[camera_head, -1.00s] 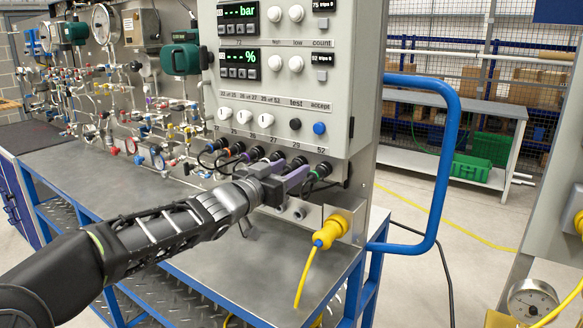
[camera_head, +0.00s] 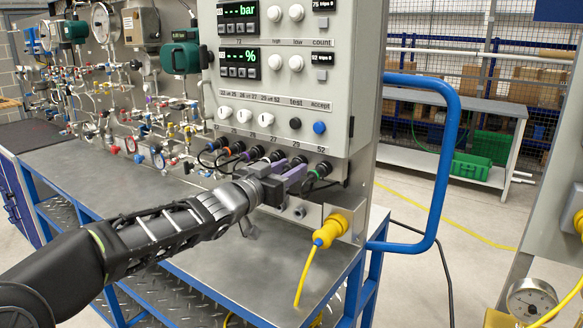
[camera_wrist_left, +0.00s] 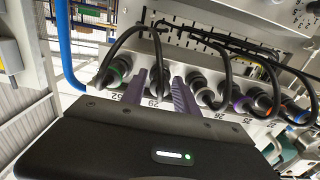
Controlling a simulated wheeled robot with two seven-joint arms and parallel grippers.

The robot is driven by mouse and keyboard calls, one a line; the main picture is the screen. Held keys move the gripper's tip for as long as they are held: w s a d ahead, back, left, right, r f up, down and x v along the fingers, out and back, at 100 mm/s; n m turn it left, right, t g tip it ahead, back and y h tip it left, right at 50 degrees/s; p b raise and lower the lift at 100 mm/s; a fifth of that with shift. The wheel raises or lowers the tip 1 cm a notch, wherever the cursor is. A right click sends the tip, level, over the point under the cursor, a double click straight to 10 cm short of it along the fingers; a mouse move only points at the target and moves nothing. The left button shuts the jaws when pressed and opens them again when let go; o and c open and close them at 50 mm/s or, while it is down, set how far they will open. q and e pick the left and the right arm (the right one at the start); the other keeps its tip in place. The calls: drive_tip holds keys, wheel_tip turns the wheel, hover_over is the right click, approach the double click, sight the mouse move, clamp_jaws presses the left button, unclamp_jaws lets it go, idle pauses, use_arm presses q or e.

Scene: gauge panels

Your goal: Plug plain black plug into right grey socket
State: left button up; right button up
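A row of black plugs with black cables sits along the lower face of the grey panel box (camera_head: 285,90). Several have coloured rings, including a green-ringed plug (camera_head: 319,171) at the right end, also in the left wrist view (camera_wrist_left: 115,70). My left gripper (camera_head: 299,172) reaches up to this row with its purple fingers just left of the green-ringed plug. In the left wrist view the fingers (camera_wrist_left: 160,84) stand apart around a dark plug above label 29; contact is unclear. A plain dark plug (camera_wrist_left: 200,88) is just right of them. A grey socket (camera_head: 300,212) shows below the gripper. My right gripper is out of view.
A yellow plug (camera_head: 331,230) with a yellow cable sits at the box's lower right. A blue tube handle (camera_head: 444,170) stands out on the right. Black cables loop close around the fingers. The metal bench top (camera_head: 120,167) is mostly clear at left.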

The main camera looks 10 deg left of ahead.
sight(284, 172)
use_arm(q)
clamp_jaws()
idle(1.3)
drive_tip(key=shift+p+v, duration=0.6)
drive_tip(key=shift+v, duration=2.45)
